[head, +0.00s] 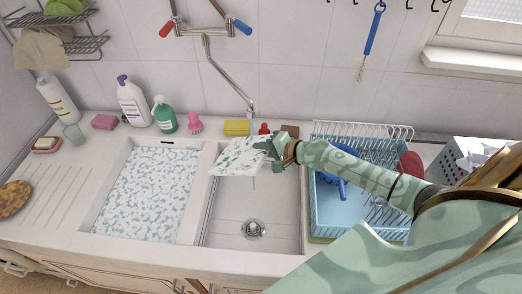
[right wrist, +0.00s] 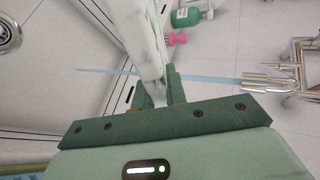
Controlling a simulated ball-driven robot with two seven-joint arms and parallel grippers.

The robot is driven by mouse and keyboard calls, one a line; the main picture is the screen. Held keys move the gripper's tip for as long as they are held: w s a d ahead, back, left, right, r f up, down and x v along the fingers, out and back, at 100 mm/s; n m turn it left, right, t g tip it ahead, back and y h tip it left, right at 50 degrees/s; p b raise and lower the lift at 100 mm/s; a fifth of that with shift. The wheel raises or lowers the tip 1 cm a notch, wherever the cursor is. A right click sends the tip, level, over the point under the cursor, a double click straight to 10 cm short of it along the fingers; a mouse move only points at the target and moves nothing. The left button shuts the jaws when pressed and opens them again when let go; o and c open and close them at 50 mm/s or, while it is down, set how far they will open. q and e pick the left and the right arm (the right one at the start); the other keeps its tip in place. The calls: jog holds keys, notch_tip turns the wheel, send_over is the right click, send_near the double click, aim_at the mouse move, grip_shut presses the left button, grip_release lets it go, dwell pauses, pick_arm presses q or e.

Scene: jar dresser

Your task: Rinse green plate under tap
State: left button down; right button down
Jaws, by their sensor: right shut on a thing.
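The plate (head: 236,154), white with green patches, is held tilted above the right-hand sink basin (head: 225,215). My right gripper (head: 268,147) is shut on its right edge. In the right wrist view the plate (right wrist: 138,35) shows nearly edge-on between the fingers (right wrist: 158,92). The tap (head: 221,70) hangs from the wall, its spout end just behind the plate. In the right wrist view a thin blue water stream (right wrist: 205,77) leaves the spout (right wrist: 268,83) and crosses the plate's line; a short streak shows below the plate in the head view. I cannot tell whether water touches the plate. My left gripper is out of view.
The left basin (head: 150,195) holds foamy water. A blue dish rack (head: 325,215) stands right of the basin, under my right arm. Bottles (head: 133,102), a pink brush (head: 194,123) and a yellow sponge (head: 237,128) line the back. The right basin's floor is clear around the drain (head: 253,229).

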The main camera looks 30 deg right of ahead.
aim_at(242, 164)
jog(key=shift+s, duration=0.2)
jog(key=shift+s, duration=0.4)
jog(key=shift+p, duration=0.3)
jog(key=a+p, duration=0.1)
jog(key=a, duration=0.1)
jog(key=a+p, duration=0.1)
jog(key=p, duration=0.1)
jog(key=shift+s+a+r, duration=0.1)
jog(key=shift+a+r, duration=0.1)
jog(key=shift+a, duration=0.15)
jog(key=a+p, duration=0.2)
jog(key=a, duration=0.1)
jog(key=shift+s+a+f+p, duration=0.15)
jog(key=shift+a+p, duration=0.3)
jog(key=shift+a, duration=0.25)
dwell(0.3)
